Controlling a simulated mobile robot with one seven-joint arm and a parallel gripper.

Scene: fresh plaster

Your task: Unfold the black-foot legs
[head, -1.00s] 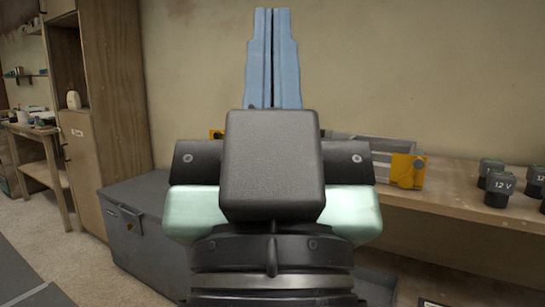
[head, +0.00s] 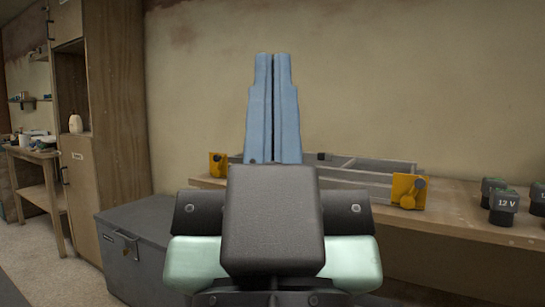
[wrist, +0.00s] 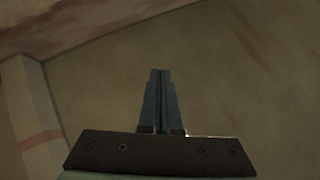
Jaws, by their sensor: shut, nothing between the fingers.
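My gripper (head: 272,58) points upward in the middle of the head view, its two blue fingers shut together with nothing between them. In the wrist view the shut fingers (wrist: 160,72) stand against bare wall. No legs with black feet can be made out in either view. A grey frame (head: 355,177) lies on the wooden bench behind my gripper, with a yellow bracket (head: 409,191) at its right end and another yellow bracket (head: 218,165) at its left. My gripper hides the frame's middle. Whether legs belong to it, I cannot tell.
The wooden bench (head: 460,218) runs along the plaster wall. Several black 12 V batteries (head: 503,207) stand at its right. A grey chest (head: 140,228) sits on the floor at left, beside a tall wooden cabinet (head: 115,120). A small side table (head: 35,155) stands far left.

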